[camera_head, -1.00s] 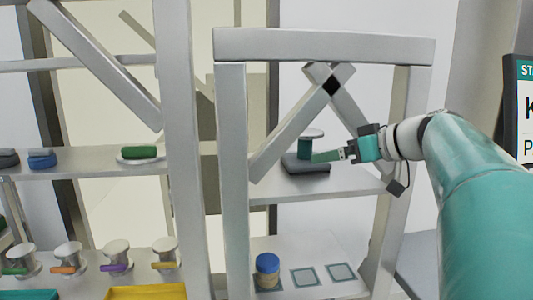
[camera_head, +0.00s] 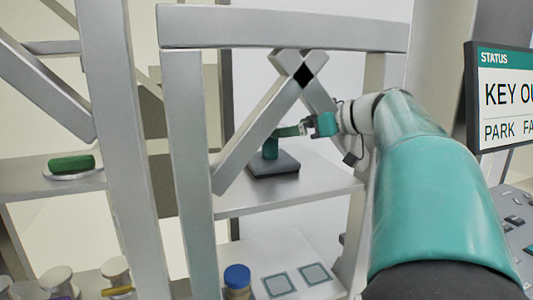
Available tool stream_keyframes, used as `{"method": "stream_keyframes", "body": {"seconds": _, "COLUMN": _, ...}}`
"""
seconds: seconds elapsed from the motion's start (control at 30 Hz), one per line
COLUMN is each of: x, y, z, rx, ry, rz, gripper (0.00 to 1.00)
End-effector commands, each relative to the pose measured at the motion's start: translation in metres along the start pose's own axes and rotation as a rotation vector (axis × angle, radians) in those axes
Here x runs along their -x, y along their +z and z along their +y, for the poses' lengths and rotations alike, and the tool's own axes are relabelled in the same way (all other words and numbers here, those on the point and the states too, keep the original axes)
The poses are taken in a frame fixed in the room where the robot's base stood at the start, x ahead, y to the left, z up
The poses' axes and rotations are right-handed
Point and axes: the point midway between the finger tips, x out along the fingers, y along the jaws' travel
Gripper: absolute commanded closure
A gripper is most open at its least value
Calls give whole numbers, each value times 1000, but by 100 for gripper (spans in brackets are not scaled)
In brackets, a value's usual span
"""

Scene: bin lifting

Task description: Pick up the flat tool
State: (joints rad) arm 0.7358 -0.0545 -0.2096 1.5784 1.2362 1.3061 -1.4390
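A thin green flat piece, which looks like the flat tool (camera_head: 288,131), extends left from the tip of my gripper (camera_head: 305,128). My gripper appears shut on its right end, though the fingers are small and hard to make out. The tool's left end is at the top of a teal post (camera_head: 270,149) on a dark square base (camera_head: 273,168). I cannot tell whether tool and post touch. The base rests on the upper shelf (camera_head: 300,193) of the right-hand rack.
Grey rack uprights and crossed braces (camera_head: 303,75) frame the shelf closely. A blue-capped jar (camera_head: 237,279) and square pads (camera_head: 279,284) are on the lower shelf. A green roll lies on a white dish (camera_head: 66,173) at left. A status screen (camera_head: 502,95) stands at right.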

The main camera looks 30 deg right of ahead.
Motion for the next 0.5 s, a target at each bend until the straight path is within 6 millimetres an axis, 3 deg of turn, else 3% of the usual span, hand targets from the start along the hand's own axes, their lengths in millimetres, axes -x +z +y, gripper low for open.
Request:
{"method": "stream_keyframes", "body": {"seconds": 0.33, "x": -29, "y": 2, "z": -3, "rx": -1, "ry": -4, "rz": -1, "gripper": 0}}
{"method": "stream_keyframes", "body": {"seconds": 0.5, "x": -55, "y": 3, "z": -6, "rx": -2, "ry": -4, "rz": -2, "gripper": 0}}
